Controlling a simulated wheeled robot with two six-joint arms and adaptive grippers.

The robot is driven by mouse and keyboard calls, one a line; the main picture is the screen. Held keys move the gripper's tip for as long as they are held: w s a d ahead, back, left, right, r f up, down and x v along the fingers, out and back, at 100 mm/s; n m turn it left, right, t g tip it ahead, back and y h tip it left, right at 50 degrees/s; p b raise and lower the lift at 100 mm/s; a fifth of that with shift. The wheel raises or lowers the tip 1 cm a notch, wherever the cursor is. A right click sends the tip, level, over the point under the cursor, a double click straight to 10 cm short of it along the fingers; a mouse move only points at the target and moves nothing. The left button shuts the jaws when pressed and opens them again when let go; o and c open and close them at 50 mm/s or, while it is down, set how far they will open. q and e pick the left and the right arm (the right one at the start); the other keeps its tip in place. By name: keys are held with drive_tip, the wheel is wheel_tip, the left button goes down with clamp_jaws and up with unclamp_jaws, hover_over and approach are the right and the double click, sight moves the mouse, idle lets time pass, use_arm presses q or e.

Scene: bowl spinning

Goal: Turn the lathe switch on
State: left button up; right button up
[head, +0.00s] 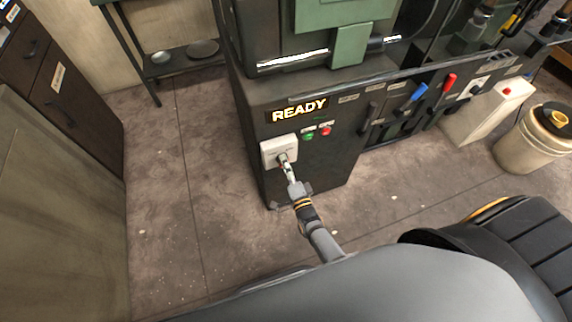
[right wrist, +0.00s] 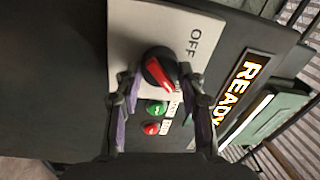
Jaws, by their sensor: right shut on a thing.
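The lathe switch has a white plate (head: 272,146) on the front of the dark lathe base (head: 335,165). Its round black knob with a red pointer (right wrist: 160,73) shows in the right wrist view. The word OFF is readable on the white plate (right wrist: 150,25) beside the knob; the other label is partly hidden. My right gripper (head: 286,163) is at the switch, its two fingers (right wrist: 162,88) on either side of the knob and shut on it. My left gripper is not in view.
A lit READY sign (head: 299,111) sits above the switch. Green (head: 308,136) and red (head: 326,131) buttons are right of it. Blue (head: 417,93) and red (head: 448,82) levers stick out farther right. A bucket (head: 528,140) stands at the right. The floor at left is clear.

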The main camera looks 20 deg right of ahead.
drive_tip(key=o, duration=1.2)
drive_tip(key=shift+c, duration=0.2)
drive_tip(key=s, duration=1.2)
drive_tip(key=shift+d+f, duration=0.2)
drive_tip(key=shift+f, duration=0.25)
